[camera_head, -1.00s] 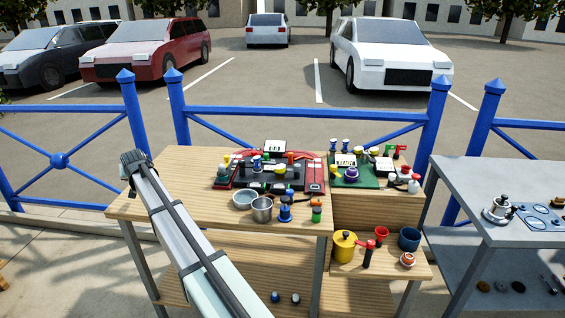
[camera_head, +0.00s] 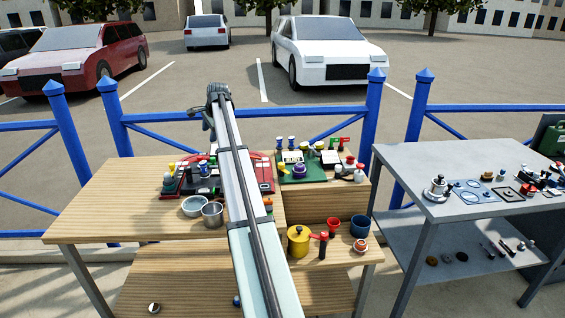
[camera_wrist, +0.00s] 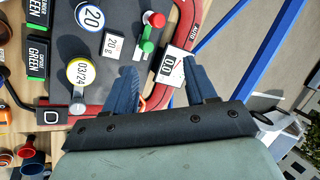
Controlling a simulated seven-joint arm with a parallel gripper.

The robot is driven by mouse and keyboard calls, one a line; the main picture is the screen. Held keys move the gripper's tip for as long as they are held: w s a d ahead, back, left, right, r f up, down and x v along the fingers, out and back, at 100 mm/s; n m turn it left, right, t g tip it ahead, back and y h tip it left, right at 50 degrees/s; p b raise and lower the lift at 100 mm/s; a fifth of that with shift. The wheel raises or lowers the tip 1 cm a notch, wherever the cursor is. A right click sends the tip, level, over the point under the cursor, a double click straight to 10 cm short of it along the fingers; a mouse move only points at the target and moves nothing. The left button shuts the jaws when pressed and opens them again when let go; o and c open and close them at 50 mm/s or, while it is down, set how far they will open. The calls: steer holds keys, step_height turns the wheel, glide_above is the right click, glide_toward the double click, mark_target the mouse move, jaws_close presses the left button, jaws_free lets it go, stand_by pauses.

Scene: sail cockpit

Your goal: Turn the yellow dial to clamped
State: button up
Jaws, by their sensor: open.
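A round yellow-rimmed piece marked "03/24" (camera_wrist: 80,72) lies on the dark panel at left in the wrist view. I cannot tell whether it is the yellow dial. In the head view, a small yellow top (camera_head: 172,165) shows on the red-edged board (camera_head: 266,172), and a yellow knob (camera_head: 319,146) on the green board (camera_head: 302,176). No "clamped" mark is readable. My gripper (camera_wrist: 160,66) is open and empty, with a white "00" display (camera_wrist: 170,66) seen between its fingers. In the head view, my gripper (camera_head: 208,122) is beyond the red-edged board, partly hidden by my arm.
A green-and-red lever (camera_wrist: 150,34) stands near the fingers. A yellow pot (camera_head: 298,241) stands on the lower step. A blue fence (camera_head: 250,113) runs behind. The table's left side (camera_head: 110,200) is clear.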

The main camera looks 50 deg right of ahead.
steer(key=s+d+f+m+g+y, duration=0.15)
steer(key=s+d+m, duration=0.35)
steer(key=s+d, duration=0.8)
steer(key=m+y, duration=0.2)
steer(key=m, duration=0.3)
glide_toward(282, 163)
steer(key=shift+g, duration=0.25)
steer(key=x, duration=0.8)
steer(key=shift+w+a+f, duration=0.2)
steer(key=shift+w+a, duration=0.1)
steer(key=shift+c, duration=0.5)
steer(key=c, duration=0.9)
steer(key=shift+c, duration=0.2)
